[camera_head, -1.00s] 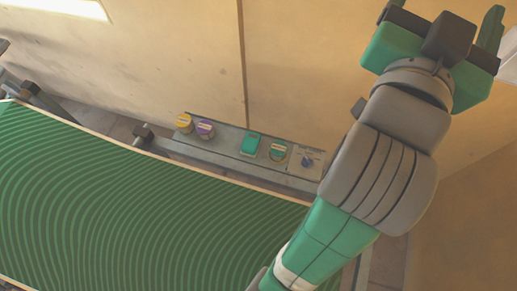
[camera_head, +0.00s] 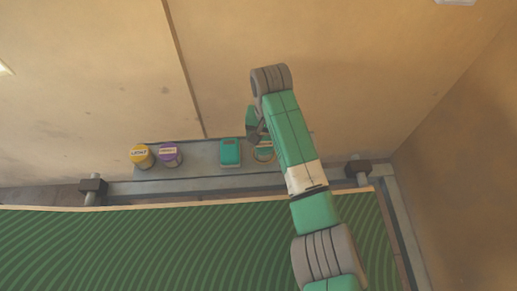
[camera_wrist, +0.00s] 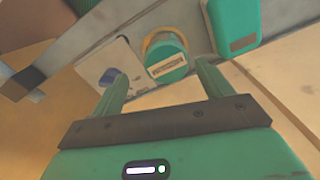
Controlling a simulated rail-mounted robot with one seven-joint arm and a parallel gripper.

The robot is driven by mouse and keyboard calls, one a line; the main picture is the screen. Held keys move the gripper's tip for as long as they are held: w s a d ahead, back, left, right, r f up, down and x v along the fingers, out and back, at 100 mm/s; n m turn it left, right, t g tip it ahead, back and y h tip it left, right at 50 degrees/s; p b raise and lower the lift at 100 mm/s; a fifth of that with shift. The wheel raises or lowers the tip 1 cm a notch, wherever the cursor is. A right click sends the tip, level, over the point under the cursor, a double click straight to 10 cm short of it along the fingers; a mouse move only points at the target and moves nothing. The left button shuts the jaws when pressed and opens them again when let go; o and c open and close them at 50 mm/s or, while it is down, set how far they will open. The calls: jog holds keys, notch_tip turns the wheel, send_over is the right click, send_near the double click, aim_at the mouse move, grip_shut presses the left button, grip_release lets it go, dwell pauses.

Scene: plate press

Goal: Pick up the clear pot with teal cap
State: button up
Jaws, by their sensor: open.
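The clear pot with teal cap (camera_wrist: 166,56) shows in the wrist view, with a pale label on its cap and a yellowish rim around it. It stands on the grey shelf. In the head view the pot (camera_head: 264,155) is partly hidden behind my arm. My gripper (camera_wrist: 162,72) is open and empty, with its two green fingers pointing at the shelf. In the wrist view the pot appears between and just beyond the fingertips, apart from them. In the head view my gripper (camera_head: 253,122) is largely hidden behind my arm, just above the pot.
A teal box (camera_head: 229,151) stands just left of the pot. Pots with a purple cap (camera_head: 170,154) and a yellow cap (camera_head: 142,156) stand further left on the grey shelf (camera_head: 200,160). A pale panel with a blue knob (camera_wrist: 108,76) is beside the pot. The green striped surface (camera_head: 150,245) lies in front.

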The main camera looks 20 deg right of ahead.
aim_at(264, 144)
jog(key=f, duration=0.2)
jog(key=a+f, duration=0.1)
jog(key=f, duration=0.1)
jog(key=shift+w+f+b, duration=0.1)
jog(key=shift+f+b, duration=0.2)
jog(key=shift+b, duration=0.05)
jog(key=shift+d+f, duration=0.1)
jog(key=shift+f, duration=0.35)
jog(key=c, duration=1.1)
jog(key=shift+r, duration=0.1)
notch_tip(264, 144, up, 4)
jog(key=shift+f+p, duration=0.2)
jog(key=shift+p, duration=0.2)
jog(key=shift+s+a+r+p, duration=0.2)
jog(key=shift+s+a+p, duration=0.6)
jog(key=shift+s, duration=1.75)
jog(key=shift+s+a+r+p, duration=0.25)
jog(key=shift+s+a+p, duration=0.5)
jog(key=shift+s, duration=1.8)
jog(key=shift+s+a+r+p, duration=0.2)
jog(key=shift+s+a+p, duration=0.6)
jog(key=shift+s, duration=1.75)
